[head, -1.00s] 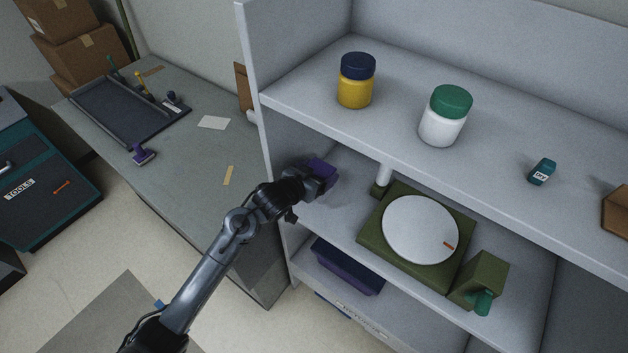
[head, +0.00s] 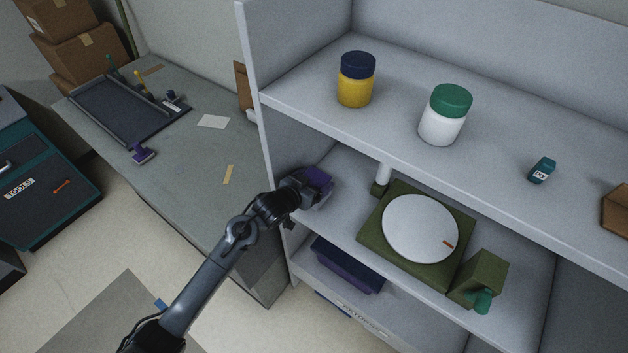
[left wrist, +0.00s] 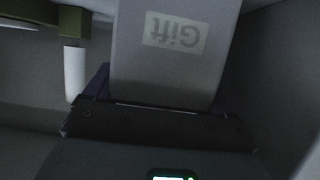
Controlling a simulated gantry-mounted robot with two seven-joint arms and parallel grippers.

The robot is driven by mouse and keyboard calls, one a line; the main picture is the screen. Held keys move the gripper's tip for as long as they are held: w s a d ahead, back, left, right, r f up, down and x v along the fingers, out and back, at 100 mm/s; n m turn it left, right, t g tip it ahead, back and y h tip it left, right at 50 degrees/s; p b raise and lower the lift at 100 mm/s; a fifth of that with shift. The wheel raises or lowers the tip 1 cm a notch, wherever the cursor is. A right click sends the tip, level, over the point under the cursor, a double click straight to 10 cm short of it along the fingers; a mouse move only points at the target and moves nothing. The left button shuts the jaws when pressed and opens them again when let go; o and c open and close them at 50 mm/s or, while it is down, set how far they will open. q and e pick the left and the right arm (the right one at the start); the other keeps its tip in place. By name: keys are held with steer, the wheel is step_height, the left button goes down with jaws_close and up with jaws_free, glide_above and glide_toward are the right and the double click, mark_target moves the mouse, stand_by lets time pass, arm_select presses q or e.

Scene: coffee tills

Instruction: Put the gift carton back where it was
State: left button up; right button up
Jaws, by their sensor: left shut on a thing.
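My left gripper (head: 312,187) is shut on the gift carton (left wrist: 172,75), at the left end of the middle shelf (head: 345,217). In the left wrist view the carton is a grey box with a pale label reading "Gift", upside down in that picture. The gripper's dark edge crosses its near end. In the head view a purple shape shows at the fingers, and most of the carton is hidden or hard to make out. I cannot tell whether the carton touches the shelf. My right gripper is not in view.
To the right on the middle shelf stand a green scale (head: 375,240) with a round white plate and a green box (head: 484,272). A yellow jar (head: 355,90) and a white jar (head: 441,125) stand above. A dark bin (head: 347,268) sits below. The shelf's side panel is close left.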

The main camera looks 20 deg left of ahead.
arm_select(q)
steer(key=o, duration=1.1)
steer(key=shift+s+a+r, duration=0.1)
steer(key=shift+s+r, duration=0.2)
steer(key=shift+s, duration=0.15)
steer(key=v, duration=1.1)
steer(key=s+f+g+y, duration=0.1)
steer(key=s+f+g, duration=0.2)
steer(key=s, duration=0.6)
steer(key=s+f+g+y, duration=0.1)
steer(key=s+f+g, duration=0.1)
steer(key=s, duration=0.7)
steer(key=s+f+n+g+y, duration=0.1)
steer(key=s+f+g, duration=0.2)
steer(key=s, duration=0.7)
steer(key=shift+d+f+g+p, duration=0.3)
steer(key=shift+f+g+p, duration=0.05)
steer(key=shift+g, duration=0.45)
